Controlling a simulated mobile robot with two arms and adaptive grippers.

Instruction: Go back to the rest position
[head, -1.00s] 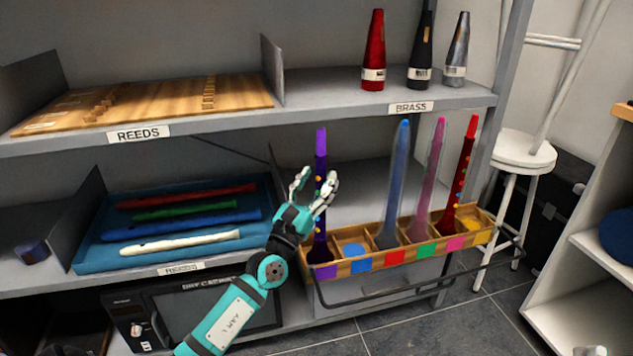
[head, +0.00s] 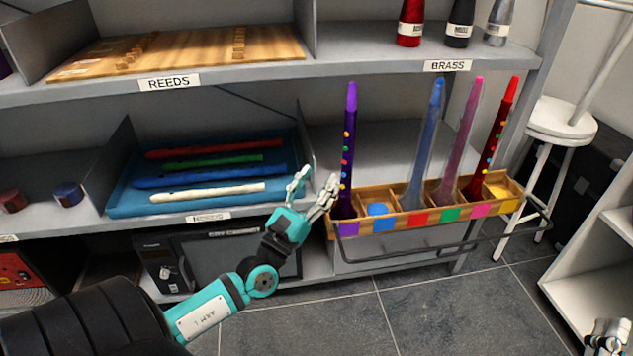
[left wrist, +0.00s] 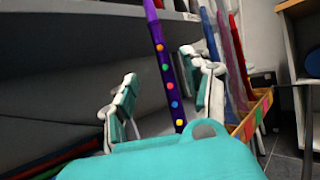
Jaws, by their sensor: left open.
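My left gripper (head: 316,184) is open and empty in front of the lower shelf, just left of a purple recorder (head: 348,150). That recorder stands upright in the left compartment of a wooden rack (head: 400,226) with coloured labels. In the left wrist view the purple recorder (left wrist: 163,62) shows between the spread fingers (left wrist: 160,95), beyond them; no hold on it is visible. A blue (head: 427,140), a pink (head: 465,140) and a dark red recorder (head: 491,140) also stand in the rack. My right gripper (head: 606,338) shows only partly at the bottom right corner; its jaws are unclear.
A blue tray (head: 122,200) with several recorders lies on the lower shelf, left of my gripper. A dark metal rail (head: 440,259) runs in front of the rack. A white stool (head: 560,122) stands at right. The tiled floor (head: 480,310) in front is clear.

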